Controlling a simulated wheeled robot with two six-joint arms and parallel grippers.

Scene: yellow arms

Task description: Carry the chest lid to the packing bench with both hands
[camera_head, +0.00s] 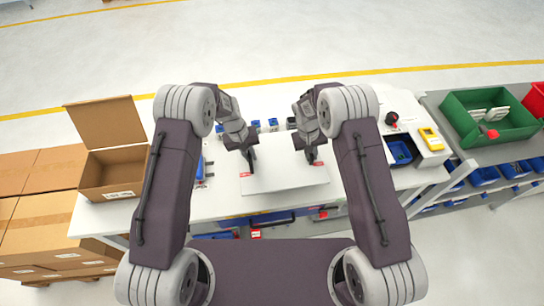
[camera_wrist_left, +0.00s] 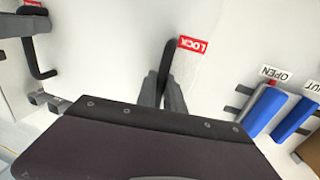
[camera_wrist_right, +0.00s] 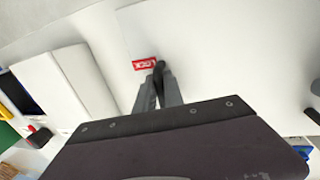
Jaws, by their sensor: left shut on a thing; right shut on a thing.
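The chest lid (camera_head: 285,180) is a flat white panel with dark handles and red labels, over the packing bench (camera_head: 215,205). My left gripper (camera_head: 249,161) is shut on the lid's left handle; the left wrist view shows this dark handle (camera_wrist_left: 169,58) between the fingers, beside a red LOCK label (camera_wrist_left: 193,44). My right gripper (camera_head: 312,156) is shut on the right handle, which shows in the right wrist view (camera_wrist_right: 159,69) beside a red LOCK label (camera_wrist_right: 145,64). I cannot tell whether the lid touches the bench top. The fingers partly hide both handles.
An open cardboard box (camera_head: 112,170) stands on the bench's left end, with stacked cartons (camera_head: 45,215) beyond it. A yellow device (camera_head: 431,139) and a blue bin (camera_head: 399,151) are on the right. A green crate (camera_head: 470,125) stands farther right. Small blue items line the back.

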